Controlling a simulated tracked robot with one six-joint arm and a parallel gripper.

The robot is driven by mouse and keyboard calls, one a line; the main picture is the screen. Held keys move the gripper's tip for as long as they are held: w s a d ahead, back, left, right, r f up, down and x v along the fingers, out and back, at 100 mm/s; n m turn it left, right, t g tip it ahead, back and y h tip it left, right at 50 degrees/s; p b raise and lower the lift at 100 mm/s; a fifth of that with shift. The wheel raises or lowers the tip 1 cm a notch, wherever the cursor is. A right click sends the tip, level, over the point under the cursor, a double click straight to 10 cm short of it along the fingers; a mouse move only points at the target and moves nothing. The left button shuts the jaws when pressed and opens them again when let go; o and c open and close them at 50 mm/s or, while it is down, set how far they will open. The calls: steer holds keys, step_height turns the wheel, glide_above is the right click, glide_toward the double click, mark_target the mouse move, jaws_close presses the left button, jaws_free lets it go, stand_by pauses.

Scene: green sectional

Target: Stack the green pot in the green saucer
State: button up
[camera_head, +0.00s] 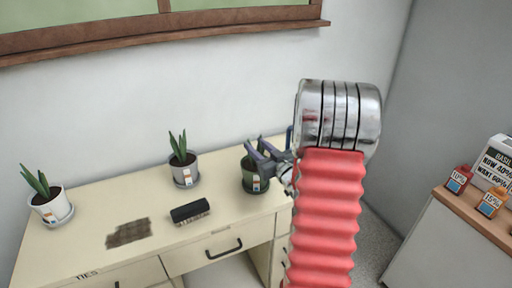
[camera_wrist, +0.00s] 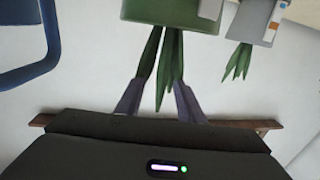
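The green pot (camera_head: 256,180) holds a spiky plant and stands upright at the right end of the cream desk, with a white and orange tag on its front. In the wrist view the green pot (camera_wrist: 165,12) is upside down at the top edge, its leaves hanging between my fingers. My gripper (camera_head: 257,152) is at the pot's rim and leaves. In the wrist view my gripper's fingers (camera_wrist: 159,100) are apart on either side of the leaves. I cannot make out a green saucer; the pot's underside is hidden.
A grey pot (camera_head: 184,170) and a white pot (camera_head: 46,204) stand on saucers to the left. A black brush (camera_head: 190,211) and a dark brown patch (camera_head: 128,233) lie on the desk (camera_head: 95,200). A blue frame (camera_wrist: 30,65) shows beside the pot. A counter with bottles is right.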

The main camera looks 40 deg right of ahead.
steer(key=s+a, duration=0.1)
steer(key=s, duration=1)
steer(key=shift+s+a, duration=0.25)
steer(key=shift+a, duration=0.15)
steer(key=w+a+r+g+h, duration=0.1)
steer(key=w+a+r+g, duration=0.15)
steer(key=a, duration=0.35)
steer(key=w+a+r+g+h, duration=0.1)
steer(key=w+a+r+g, duration=0.1)
steer(key=a+r+g, duration=0.25)
steer(key=s+a+n+g+y, duration=0.1)
steer(key=s+a+g+y, duration=0.1)
steer(key=s+a, duration=0.6)
steer(key=s+a+g+y, duration=0.2)
steer(key=s+a, duration=0.7)
steer(key=a, duration=0.7)
steer(key=shift+a+n+g+y, duration=0.4)
steer(key=shift+g, duration=0.2)
